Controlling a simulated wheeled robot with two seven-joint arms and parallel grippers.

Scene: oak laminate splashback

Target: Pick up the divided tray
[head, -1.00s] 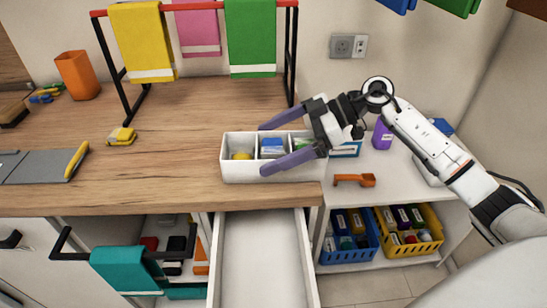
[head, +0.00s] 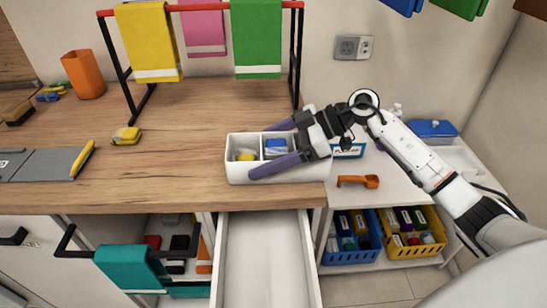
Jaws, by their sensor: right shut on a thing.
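The divided tray (head: 240,172) is a white box with compartments at the front edge of the wooden counter, above the open drawer. A yellow item (head: 245,155) lies in its left compartment and a blue item (head: 275,147) in the one beside it. The right part of the tray is hidden by my gripper. My right gripper (head: 265,149) reaches in from the right, its purple fingers shut on the tray, one at the far side and one across the near side. I cannot tell whether the tray is clear of the counter. My left gripper is not in view.
An empty white drawer (head: 262,255) is open below the counter. A towel rack (head: 297,65) stands behind. An orange scoop (head: 358,181) lies on the lower white surface at right, above blue (head: 350,258) and yellow (head: 413,250) baskets.

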